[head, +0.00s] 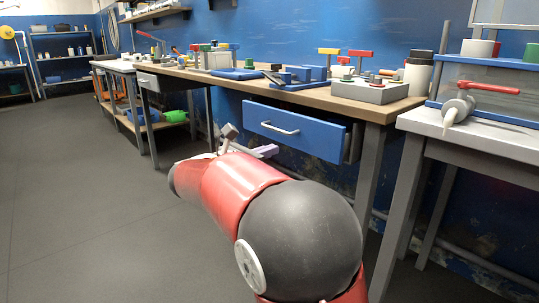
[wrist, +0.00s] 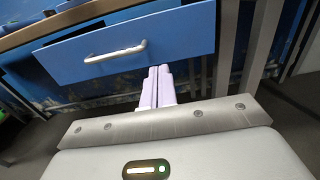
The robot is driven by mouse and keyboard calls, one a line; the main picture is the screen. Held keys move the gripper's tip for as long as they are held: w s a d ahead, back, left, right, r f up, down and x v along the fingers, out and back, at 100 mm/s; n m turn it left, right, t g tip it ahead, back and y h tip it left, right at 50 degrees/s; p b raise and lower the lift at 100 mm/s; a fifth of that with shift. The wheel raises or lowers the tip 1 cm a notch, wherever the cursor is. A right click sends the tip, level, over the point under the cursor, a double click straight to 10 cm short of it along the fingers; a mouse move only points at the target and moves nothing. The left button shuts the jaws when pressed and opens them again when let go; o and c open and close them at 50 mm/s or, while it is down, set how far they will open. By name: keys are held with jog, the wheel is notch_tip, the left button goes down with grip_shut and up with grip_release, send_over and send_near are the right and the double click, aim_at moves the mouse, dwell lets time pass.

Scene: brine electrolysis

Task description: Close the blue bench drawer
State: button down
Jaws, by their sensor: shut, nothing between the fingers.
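The blue bench drawer (head: 296,133) hangs under the wooden bench top and is pulled partly out, with its side wall showing at the right. It has a light metal bar handle (head: 279,129). In the wrist view the drawer front (wrist: 170,38) fills the upper middle, with the handle (wrist: 115,53) left of centre. My gripper (wrist: 158,70) is shut and empty, its pale fingertips at the lower edge of the drawer front, right of the handle. Whether they touch the front I cannot tell. In the head view my gripper (head: 266,151) is small, below the drawer and partly hidden by my arm.
The bench top (head: 310,97) carries several valves, blue trays and a grey box (head: 370,91). A bench leg (head: 369,165) stands right of the drawer. A second bench (head: 460,125) with a tank is at the right. The floor (head: 80,190) at left is clear.

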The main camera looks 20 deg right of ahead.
aim_at(306, 136)
jog(key=b+x, duration=0.1)
jog(key=x, duration=0.9)
jog(key=shift+w+d, duration=0.15)
jog(key=shift+d, duration=0.25)
jog(key=shift+p+x, duration=0.7)
jog(key=shift+x, duration=1.1)
jog(key=shift+r, duration=0.15)
